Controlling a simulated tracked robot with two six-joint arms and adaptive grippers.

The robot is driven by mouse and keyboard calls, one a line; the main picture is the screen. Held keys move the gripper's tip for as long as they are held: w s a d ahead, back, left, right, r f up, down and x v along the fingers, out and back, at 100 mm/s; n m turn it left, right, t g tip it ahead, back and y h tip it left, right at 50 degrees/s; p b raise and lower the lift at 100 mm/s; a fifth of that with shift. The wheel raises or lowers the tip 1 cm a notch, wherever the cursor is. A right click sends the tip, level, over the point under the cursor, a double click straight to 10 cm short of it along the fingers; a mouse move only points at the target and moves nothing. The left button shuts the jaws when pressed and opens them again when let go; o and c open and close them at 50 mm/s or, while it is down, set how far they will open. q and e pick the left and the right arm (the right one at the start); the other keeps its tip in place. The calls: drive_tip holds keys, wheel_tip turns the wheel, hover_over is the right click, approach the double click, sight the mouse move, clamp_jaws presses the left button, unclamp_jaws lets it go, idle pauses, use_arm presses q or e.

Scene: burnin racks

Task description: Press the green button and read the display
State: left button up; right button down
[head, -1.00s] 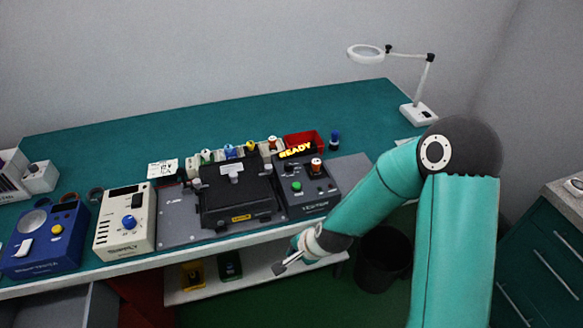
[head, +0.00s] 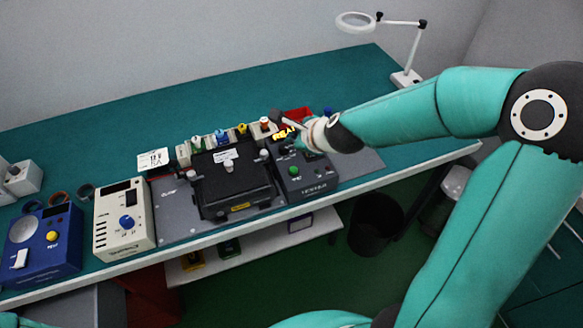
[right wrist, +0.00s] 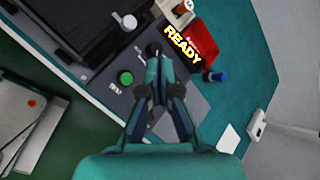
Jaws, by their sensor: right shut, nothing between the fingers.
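The green button (head: 294,170) is on top of the dark grey tester box (head: 308,185). It also shows uncovered in the right wrist view (right wrist: 125,77). The display (right wrist: 183,46) reads "READY" in yellow letters in the right wrist view; in the head view the arm covers part of it. My right gripper (right wrist: 152,50) is shut and empty. It is above the tester, beside the green button and apart from it in the picture; its height above the panel is hard to tell. My left gripper is out of view.
A black fixture (head: 236,182) adjoins the tester on the left. A red bin (head: 299,113) and several coloured-top items stand behind. A cream supply box (head: 124,217) and a blue box (head: 43,243) stand further left. The bench top (head: 200,100) behind is clear.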

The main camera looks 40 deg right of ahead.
drive_tip(key=f, duration=0.1)
drive_tip(key=b, duration=0.6)
hover_over(294, 171)
wheel_tip(294, 171, down, 6)
drive_tip(key=shift+d+f, duration=0.1)
drive_tip(key=shift+f, duration=0.15)
drive_tip(key=shift+f+b, duration=0.65)
idle(0.5)
drive_tip(key=shift+f+b, duration=0.35)
drive_tip(key=shift+b, duration=0.1)
drive_tip(key=shift+f+b, duration=0.45)
drive_tip(key=shift+b, duration=0.05)
idle(0.5)
drive_tip(key=shift+r, duration=0.1)
drive_tip(key=shift+r+p, duration=0.75)
drive_tip(key=shift+r, duration=0.05)
drive_tip(key=shift+r, duration=0.1)
